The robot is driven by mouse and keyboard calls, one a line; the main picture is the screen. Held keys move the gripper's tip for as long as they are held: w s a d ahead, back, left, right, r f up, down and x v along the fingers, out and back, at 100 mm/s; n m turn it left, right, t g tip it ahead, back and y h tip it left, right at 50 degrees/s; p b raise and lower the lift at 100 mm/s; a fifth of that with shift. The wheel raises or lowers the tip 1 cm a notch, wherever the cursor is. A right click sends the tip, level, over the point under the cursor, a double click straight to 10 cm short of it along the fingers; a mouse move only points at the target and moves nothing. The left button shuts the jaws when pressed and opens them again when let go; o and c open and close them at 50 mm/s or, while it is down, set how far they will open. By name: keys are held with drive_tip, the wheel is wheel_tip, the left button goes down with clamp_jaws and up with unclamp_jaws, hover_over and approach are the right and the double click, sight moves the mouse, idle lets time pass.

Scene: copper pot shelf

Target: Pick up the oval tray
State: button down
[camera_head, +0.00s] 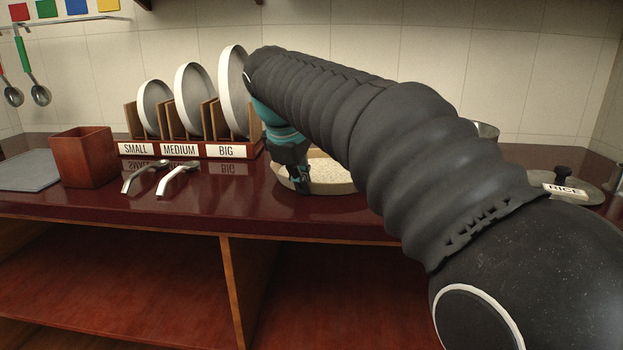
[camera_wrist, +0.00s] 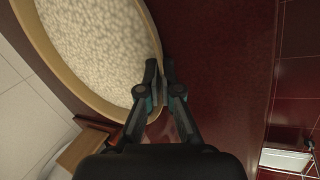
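The oval tray (camera_head: 342,188) stands on the dark red counter, filled with pale grains; my arm hides its right part. In the wrist view the tray (camera_wrist: 58,68) fills the upper left, with a tan rim. My gripper (camera_head: 303,188) points down at the tray's left front in the head view. In the wrist view my gripper (camera_wrist: 160,68) has its two fingers close together at the rim, one on the inner side and one on the outer. The rim appears pinched between them.
Three round lids stand in a rack labelled SMALL, MEDIUM, BIG (camera_head: 190,150) behind and left. Two metal handles (camera_head: 165,180) and a brown box (camera_head: 84,157) lie further left. A lid labelled RICE (camera_head: 565,188) is at right. The front counter strip is clear.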

wheel_tip(320, 180, up, 10)
drive_tip(key=shift+r+p, duration=0.1)
drive_tip(key=shift+p, duration=0.7)
idle(0.6)
